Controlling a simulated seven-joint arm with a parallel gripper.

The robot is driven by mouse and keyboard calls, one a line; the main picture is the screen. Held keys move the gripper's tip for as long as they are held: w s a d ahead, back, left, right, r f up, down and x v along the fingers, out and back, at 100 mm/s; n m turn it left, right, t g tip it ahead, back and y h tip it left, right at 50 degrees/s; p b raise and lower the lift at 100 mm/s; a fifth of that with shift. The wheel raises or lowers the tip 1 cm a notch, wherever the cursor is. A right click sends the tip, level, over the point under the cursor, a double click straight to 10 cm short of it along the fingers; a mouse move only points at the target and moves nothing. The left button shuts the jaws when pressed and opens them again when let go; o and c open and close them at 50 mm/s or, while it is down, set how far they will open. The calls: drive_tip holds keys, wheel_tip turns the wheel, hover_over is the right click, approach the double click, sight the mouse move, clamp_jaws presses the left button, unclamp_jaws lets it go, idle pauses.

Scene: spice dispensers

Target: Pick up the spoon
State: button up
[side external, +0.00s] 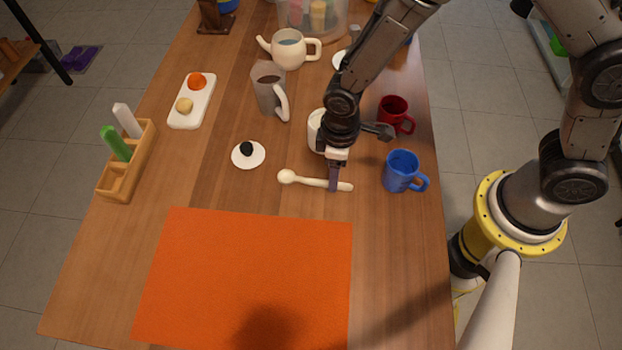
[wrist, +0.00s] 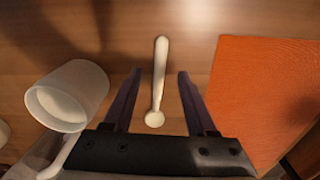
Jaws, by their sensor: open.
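A cream spoon (side external: 308,181) lies on the wooden table, its round bowl to the left and its handle to the right. My gripper (side external: 334,187) points down over the spoon's handle; part of the handle is hidden behind a finger. In the wrist view the spoon (wrist: 160,80) lies between the two spread fingers of my gripper (wrist: 158,78), with a gap on each side. The fingers are open and hold nothing. I cannot tell the exact height of the fingertips above the table.
A white cup (wrist: 66,96) stands close beside the left finger in the wrist view. A blue mug (side external: 402,171) and a red mug (side external: 394,113) stand to the right. An orange mat (side external: 250,270) lies in front. A white lid (side external: 248,155) with a black knob lies left.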

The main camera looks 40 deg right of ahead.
wheel_tip(320, 180, down, 3)
drive_tip(key=shift+f, duration=0.15)
clamp_jaws()
idle(0.4)
